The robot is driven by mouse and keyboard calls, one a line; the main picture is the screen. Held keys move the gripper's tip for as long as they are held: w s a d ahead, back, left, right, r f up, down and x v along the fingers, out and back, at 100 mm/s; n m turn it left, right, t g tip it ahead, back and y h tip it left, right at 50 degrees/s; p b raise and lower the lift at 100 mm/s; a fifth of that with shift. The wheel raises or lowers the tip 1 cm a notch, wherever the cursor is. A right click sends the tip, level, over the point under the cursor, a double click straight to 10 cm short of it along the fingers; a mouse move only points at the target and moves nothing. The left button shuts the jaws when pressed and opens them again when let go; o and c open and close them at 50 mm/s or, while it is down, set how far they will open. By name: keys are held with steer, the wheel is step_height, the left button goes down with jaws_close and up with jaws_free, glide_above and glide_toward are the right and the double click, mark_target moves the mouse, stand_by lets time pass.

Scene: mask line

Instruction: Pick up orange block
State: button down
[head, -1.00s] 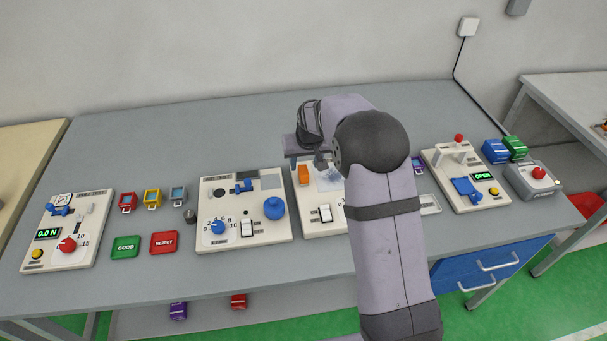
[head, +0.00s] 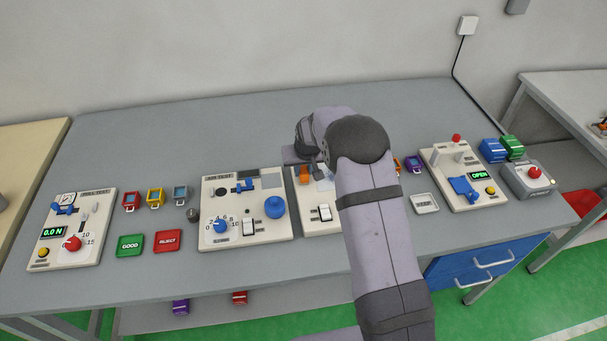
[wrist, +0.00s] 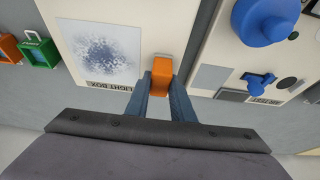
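The orange block (wrist: 161,73) stands by the edge of the light box panel, beside the speckled picture, in the wrist view. In the head view the orange block (head: 304,174) shows just under my gripper (head: 302,160). My gripper's two blue-grey fingers (wrist: 161,88) reach down on either side of the block's near end. Little or no gap shows between fingers and block, so I cannot tell whether they press on it. My forearm hides part of the light box panel in the head view.
The light box panel (wrist: 120,20) lies under the fingers. A test panel with a blue knob (head: 275,207) stands close to its left in the head view. Green and red pads (head: 167,241) lie further left. The back of the table (head: 200,130) is clear.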

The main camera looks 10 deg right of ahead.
mark_target(305, 169)
steer(key=shift+r, duration=0.1)
step_height(305, 169, up, 10)
steer(key=b, duration=0.3)
stand_by(0.5)
steer(key=c, duration=2.5)
jaws_free()
steer(key=d+f+m+p, duration=0.2)
steer(key=d+f+p, duration=0.1)
steer(key=d+p, duration=0.45)
steer(key=w, duration=0.1)
steer(key=w+n, duration=0.1)
steer(key=w+r+n, duration=0.1)
steer(key=w, duration=0.1)
steer(key=shift+w+d, duration=0.1)
steer(key=shift+d, duration=0.3)
